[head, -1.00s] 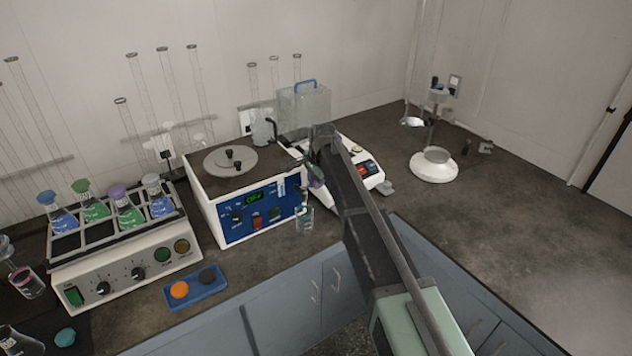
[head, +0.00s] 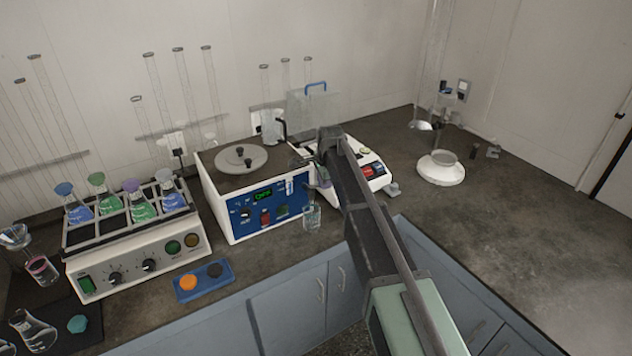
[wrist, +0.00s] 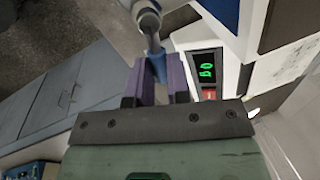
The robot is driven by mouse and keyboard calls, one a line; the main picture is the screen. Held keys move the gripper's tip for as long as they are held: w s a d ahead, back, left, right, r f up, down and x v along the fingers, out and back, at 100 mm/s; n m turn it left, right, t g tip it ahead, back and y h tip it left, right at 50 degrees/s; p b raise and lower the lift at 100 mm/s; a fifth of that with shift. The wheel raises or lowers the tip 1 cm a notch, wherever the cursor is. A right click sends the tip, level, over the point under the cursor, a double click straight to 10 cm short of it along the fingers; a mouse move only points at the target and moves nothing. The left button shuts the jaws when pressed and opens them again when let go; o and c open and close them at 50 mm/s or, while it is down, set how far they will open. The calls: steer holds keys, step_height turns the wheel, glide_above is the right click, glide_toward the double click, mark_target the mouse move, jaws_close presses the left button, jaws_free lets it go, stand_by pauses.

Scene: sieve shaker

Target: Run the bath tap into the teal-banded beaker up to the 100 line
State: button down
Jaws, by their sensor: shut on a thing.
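The bath (head: 225,208) is a white box with a blue front panel and a green-lit display. Its tap (head: 290,187) is at the right of that panel. A small clear glass beaker (head: 312,218) stands on the bench close to the tap, at the bath's front right corner. Its band, its lines and any water in it are too small to read. My gripper (wrist: 155,82) has purple fingers shut on a blue handle (wrist: 157,62) with a grey, round body beyond it, which looks like the tap lever. In the head view my arm mostly hides the gripper.
A white instrument (head: 373,180) with red and dark buttons stands right of the bath. A shaker (head: 140,262) with colour-capped flasks stands left, behind a blue tray (head: 203,281). A pink-banded beaker (head: 42,270) is at far left. The bench at right is mostly clear.

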steer(key=c, duration=1.1)
jaws_free()
steer(key=r+p, duration=0.3)
steer(key=s+r+p, duration=0.1)
steer(key=r+p, duration=0.3)
steer(key=s+r+p, duration=0.1)
steer(key=r+p, duration=0.2)
steer(key=shift+d+r, duration=0.3)
